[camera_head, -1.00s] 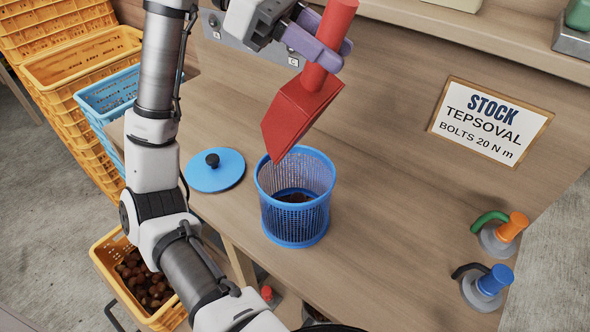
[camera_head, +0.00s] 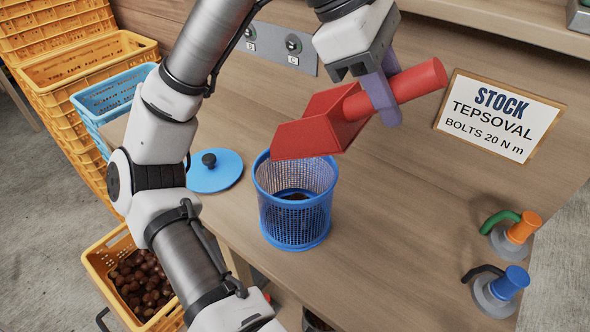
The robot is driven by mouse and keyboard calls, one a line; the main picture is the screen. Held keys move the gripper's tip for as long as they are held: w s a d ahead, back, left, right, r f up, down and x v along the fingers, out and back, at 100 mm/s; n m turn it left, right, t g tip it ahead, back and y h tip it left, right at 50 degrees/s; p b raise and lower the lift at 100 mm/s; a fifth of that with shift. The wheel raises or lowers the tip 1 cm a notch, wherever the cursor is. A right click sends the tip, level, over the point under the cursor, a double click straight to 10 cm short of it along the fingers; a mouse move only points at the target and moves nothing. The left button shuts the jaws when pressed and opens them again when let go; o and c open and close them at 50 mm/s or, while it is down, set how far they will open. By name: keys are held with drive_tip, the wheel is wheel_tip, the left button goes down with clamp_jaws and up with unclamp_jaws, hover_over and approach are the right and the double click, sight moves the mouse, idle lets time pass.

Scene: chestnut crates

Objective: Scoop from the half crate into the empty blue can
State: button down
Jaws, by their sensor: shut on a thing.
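My gripper (camera_head: 382,97) is shut on the handle of a red scoop (camera_head: 310,137). The scoop is over the rear rim of the blue mesh can (camera_head: 296,222), tilted, with its handle toward the right. I cannot see anything inside the scoop. The blue can stands upright on the wooden bench, its lid off, with a little dark brown stuff at its bottom. A round blue lid (camera_head: 214,171) with a black knob lies on the bench to the left. An orange crate (camera_head: 104,246) partly filled with brown chestnuts (camera_head: 141,284) stands low at the lower left.
Stacked orange crates (camera_head: 82,60) and blue crates (camera_head: 112,95) stand at the left. A stock sign (camera_head: 498,116) is at the right. The bench right of the can is clear.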

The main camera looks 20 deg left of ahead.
drive_tip(key=s+d+f+t+y+b, duration=0.1)
drive_tip(key=d+f+y+b, duration=0.3)
drive_tip(key=d+f+y, duration=0.2)
wheel_tip(320, 180, down, 3)
drive_tip(key=shift+s+r+m+y, duration=0.1)
drive_tip(key=shift+s+m+y, duration=0.1)
drive_tip(key=shift+m+y, duration=0.1)
idle(0.4)
wheel_tip(320, 180, up, 6)
drive_tip(key=p, duration=0.5)
drive_tip(key=shift+s+a, duration=0.1)
drive_tip(key=shift+s, duration=0.05)
idle(0.6)
